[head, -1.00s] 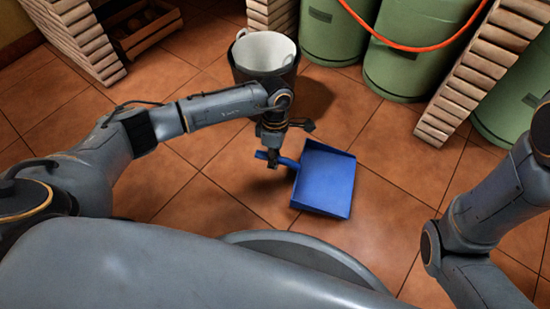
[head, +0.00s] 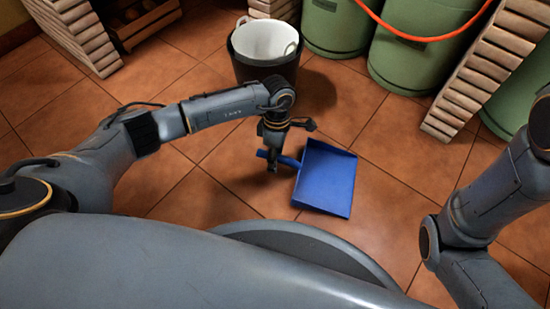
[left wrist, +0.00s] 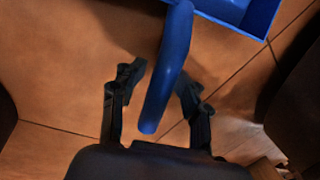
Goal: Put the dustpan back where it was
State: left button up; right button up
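The blue dustpan (head: 326,181) is in the middle of the head view, pan to the right and handle to the left. My left gripper (head: 272,168) points down at the handle. In the left wrist view, the dustpan handle (left wrist: 168,75) runs between the two fingers of my left gripper (left wrist: 162,82), one on each side. A narrow gap shows beside the left finger, but the dustpan keeps its place with the gripper, so it is held. Its exact height over the floor is hard to tell. My right gripper is outside the views; only its arm shows.
A black bin (head: 265,68) with a white bucket (head: 266,40) inside stands behind my left gripper. Green barrels (head: 420,55) and brick supports (head: 470,75) line the back right. A wooden crate (head: 142,22) is at the back left. Tiled floor around the dustpan is clear.

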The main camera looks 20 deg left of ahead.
pick_arm(q)
jog(key=p+v, duration=0.9)
jog(key=v, duration=0.3)
jog(key=shift+r, duration=0.15)
jog(key=shift+s, duration=0.1)
